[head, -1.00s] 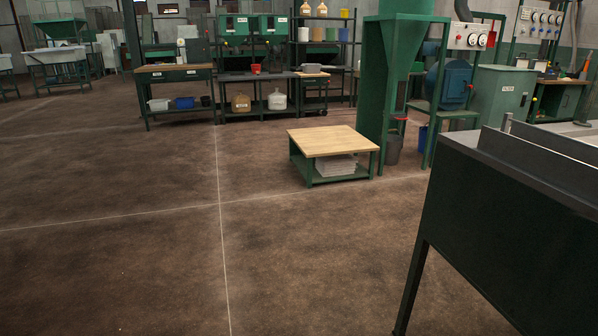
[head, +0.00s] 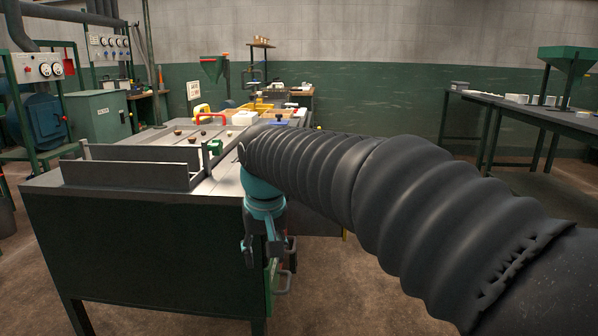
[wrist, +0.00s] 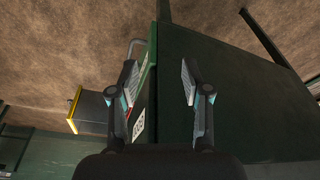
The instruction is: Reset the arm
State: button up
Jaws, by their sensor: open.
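My gripper (head: 264,248) hangs at the end of my arm, pointing down beside the near right corner of a dark green bench (head: 150,250) with a grey top. In the wrist view my gripper (wrist: 160,85) shows its two fingers apart, with nothing between them. The bench's dark side panel (wrist: 225,90) and a green edge fill the view behind the fingers. Part of the bench is hidden behind my sleeved arm.
A long table (head: 530,115) stands at the right. A blue machine (head: 38,118) is at the far left. Open floor lies between.

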jog(key=s+d+f+m+t, duration=0.1)
jog(key=s+d+f, duration=0.3)
jog(key=s+d, duration=0.6)
jog(key=s+d+f+m+t, duration=0.2)
jog(key=s+d+f, duration=0.1)
jog(key=s+d, duration=0.7)
jog(key=d, duration=0.2)
jog(key=shift+s+d+f+m+h, duration=0.2)
jog(key=shift+d+f+m+h, duration=0.1)
jog(key=shift+f+h, duration=0.1)
jog(key=shift+c, duration=0.6)
